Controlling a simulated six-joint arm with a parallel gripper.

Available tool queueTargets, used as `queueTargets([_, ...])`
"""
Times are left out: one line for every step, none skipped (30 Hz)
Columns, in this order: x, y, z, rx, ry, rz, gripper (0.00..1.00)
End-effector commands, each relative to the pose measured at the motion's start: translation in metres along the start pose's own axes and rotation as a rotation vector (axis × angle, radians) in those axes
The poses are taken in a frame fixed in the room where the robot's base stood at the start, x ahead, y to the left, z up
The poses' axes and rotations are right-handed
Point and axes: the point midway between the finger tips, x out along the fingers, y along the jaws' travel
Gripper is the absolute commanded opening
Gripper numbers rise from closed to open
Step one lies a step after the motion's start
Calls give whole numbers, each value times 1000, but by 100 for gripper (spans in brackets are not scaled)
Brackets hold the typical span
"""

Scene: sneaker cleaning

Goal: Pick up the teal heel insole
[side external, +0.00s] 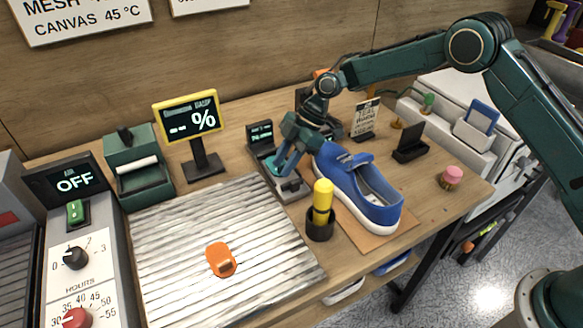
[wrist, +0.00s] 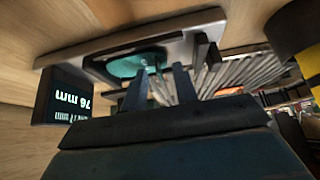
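The teal heel insole (wrist: 132,65) lies flat in the tray of a grey measuring device (wrist: 206,30), whose display reads 76 mm. In the side view only part of the insole (side external: 271,163) shows, behind my fingers. My gripper (wrist: 160,80) is open, with its two fingers apart and nothing visible held between them. In the side view my gripper (side external: 281,170) points down over the device, close to the insole. I cannot tell whether the fingers touch it.
A blue sneaker (side external: 345,180) stands right of the device. A yellow-handled tool (side external: 323,196) stands in a dark holder (side external: 320,228) in front. A ribbed metal plate (side external: 170,250) bears an orange object (side external: 221,259). A yellow-framed percent display (side external: 188,115) stands behind left.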

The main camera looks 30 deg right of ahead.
Motion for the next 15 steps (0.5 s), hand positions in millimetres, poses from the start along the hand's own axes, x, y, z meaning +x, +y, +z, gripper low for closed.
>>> queueTargets([0,0,0,0,0,0,29])
queueTargets([0,0,0,0,0,0,29])
queueTargets([0,0,0,0,0,0,29])
queueTargets([0,0,0,0,0,0,29])
queueTargets([0,0,0,0,0,0,29])
queueTargets([0,0,0,0,0,0,29])
queueTargets([0,0,0,0,0,0,29])
queueTargets([0,0,0,0,0,0,29])
queueTargets([0,0,0,0,0,0,29])
queueTargets([0,0,0,0,0,0,29])
queueTargets([0,0,0,0,0,0,25])
queueTargets([-1,0,0,0,0,0,17])
queueTargets([0,0,0,0,0,0,11])
queueTargets([-1,0,0,0,0,0,6])
queueTargets([-1,0,0,0,0,0,0])
